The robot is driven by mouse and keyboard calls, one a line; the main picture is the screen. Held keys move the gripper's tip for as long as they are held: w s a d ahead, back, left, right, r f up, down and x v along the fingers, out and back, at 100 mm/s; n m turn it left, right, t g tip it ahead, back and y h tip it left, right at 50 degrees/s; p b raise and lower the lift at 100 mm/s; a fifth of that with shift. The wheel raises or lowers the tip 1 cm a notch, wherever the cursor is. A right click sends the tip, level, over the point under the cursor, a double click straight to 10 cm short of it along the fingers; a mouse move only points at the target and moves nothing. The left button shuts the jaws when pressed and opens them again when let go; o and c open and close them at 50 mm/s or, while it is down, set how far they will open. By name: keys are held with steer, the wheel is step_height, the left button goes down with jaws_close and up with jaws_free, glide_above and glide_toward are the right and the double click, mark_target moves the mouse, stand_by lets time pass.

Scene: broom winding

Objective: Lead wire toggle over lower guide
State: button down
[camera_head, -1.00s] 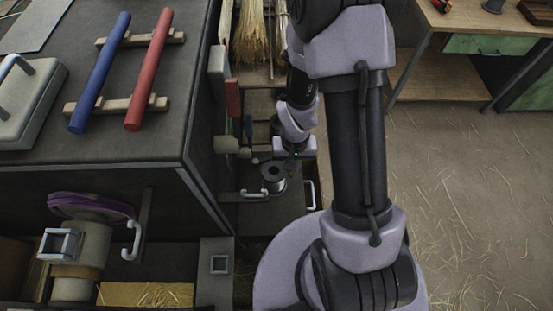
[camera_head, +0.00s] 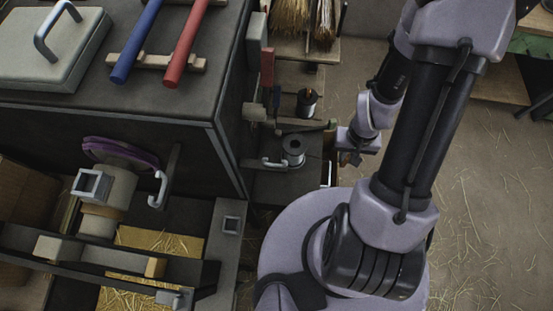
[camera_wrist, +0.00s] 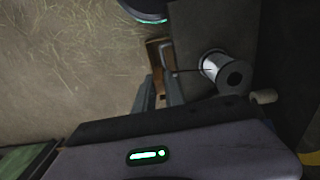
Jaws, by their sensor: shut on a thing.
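My gripper (camera_head: 350,158) is just right of a grey wire spool (camera_head: 293,148) that stands on a dark ledge. In the wrist view the spool (camera_wrist: 222,70) shows right of the fingers. A thin dark wire (camera_wrist: 190,70) runs from it to the fingers of my gripper (camera_wrist: 157,92). The fingers are shut on the wire's end piece; the toggle itself is too small and dark to make out. I cannot tell which part is the lower guide.
A second spool (camera_head: 307,102) stands behind the first. The dark bench (camera_head: 165,105) with a blue bar (camera_head: 137,42) and a red bar (camera_head: 186,45) is at left. A purple coil (camera_head: 120,153) hangs at its front. Open straw-strewn floor (camera_head: 480,200) lies at right.

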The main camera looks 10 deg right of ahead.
stand_by(0.4)
steer(key=shift+w+d+f+b, duration=0.1)
steer(key=shift+w+b, duration=0.15)
steer(key=shift+b, duration=0.5)
steer(key=r+n+b, duration=0.2)
steer(key=b, duration=0.3)
steer(key=r+n+b, duration=0.2)
steer(key=r+b, duration=0.1)
steer(key=b, duration=0.2)
steer(key=shift+s+a+r+b, duration=0.2)
steer(key=shift+b, duration=0.1)
steer(key=a+r+p, duration=0.6)
steer(key=r+p, duration=0.1)
steer(key=r, duration=0.4)
steer(key=w+a+r+p, duration=0.1)
steer(key=a+r+p, duration=0.5)
steer(key=r, duration=0.5)
steer(key=a+r+p, duration=0.6)
steer(key=r+p, duration=0.1)
steer(key=r, duration=0.4)
steer(key=s+a+f+b, duration=0.1)
steer(key=s+a+b, duration=0.2)
steer(key=s+a, duration=0.55)
step_height(320, 180, down, 22)
steer(key=s+d+b, duration=0.1)
steer(key=d+b, duration=0.1)
steer(key=b, duration=1.4)
steer(key=shift+b, duration=0.35)
